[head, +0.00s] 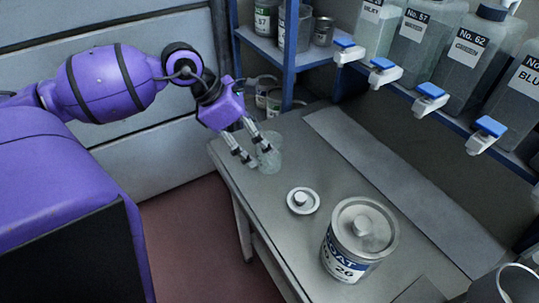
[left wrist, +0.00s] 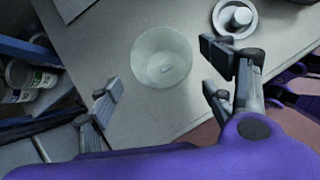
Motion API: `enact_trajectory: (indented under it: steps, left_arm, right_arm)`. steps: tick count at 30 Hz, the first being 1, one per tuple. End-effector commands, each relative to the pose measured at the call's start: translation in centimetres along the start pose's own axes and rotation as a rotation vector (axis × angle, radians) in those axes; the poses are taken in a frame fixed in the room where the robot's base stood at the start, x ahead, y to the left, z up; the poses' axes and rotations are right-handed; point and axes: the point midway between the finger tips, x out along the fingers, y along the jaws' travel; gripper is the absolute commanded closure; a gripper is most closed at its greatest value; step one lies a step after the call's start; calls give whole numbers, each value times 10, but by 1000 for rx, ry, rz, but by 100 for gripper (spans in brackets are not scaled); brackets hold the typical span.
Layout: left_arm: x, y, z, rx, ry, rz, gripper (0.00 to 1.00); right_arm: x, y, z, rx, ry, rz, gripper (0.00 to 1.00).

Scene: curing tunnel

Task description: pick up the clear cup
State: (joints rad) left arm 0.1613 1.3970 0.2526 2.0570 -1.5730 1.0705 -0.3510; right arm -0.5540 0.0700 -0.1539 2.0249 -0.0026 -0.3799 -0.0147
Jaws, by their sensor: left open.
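The clear cup (head: 269,157) stands upright near the far left end of the grey table in the head view. My left gripper (head: 257,160) is open right at it, and its fingers overlap the cup in that view. In the left wrist view the cup (left wrist: 162,58) shows from above, just beyond and between the spread fingers of my left gripper (left wrist: 158,92). I see a gap on both sides of the cup there, and no finger clearly touches it.
A small round lid (head: 303,201) lies on the table (head: 263,207) near the cup. A large labelled can (head: 358,241) stands farther right. Blue shelving (head: 290,60) with cans rises behind. Bottles with blue-topped taps (head: 431,92) hang over the back edge.

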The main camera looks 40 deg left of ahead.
Motion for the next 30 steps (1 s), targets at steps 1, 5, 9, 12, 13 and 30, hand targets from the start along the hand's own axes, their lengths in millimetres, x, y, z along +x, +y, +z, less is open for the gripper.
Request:
enact_trajectory:
  steps: [1,5,9,12,13,30]
  left_arm:
    - [6,-1,1,0,-3,-1,26]
    - [26,-5,1,0,-4,-2,26]
    - [43,-5,0,-2,-4,-1,26]
    - [49,-5,0,-2,-4,-1,26]
    - [49,-5,0,-2,-4,0,26]
    - [49,-5,0,-2,-3,0,69]
  right_arm:
    - [1,0,2,0,-4,0,60]
    - [2,1,2,-2,-4,1,60]
    - [3,2,1,-4,-1,2,60]
    - [3,2,-1,-4,3,2,60]
    - [3,2,-2,-4,4,2,60]
    - [3,2,-4,-5,9,2,60]
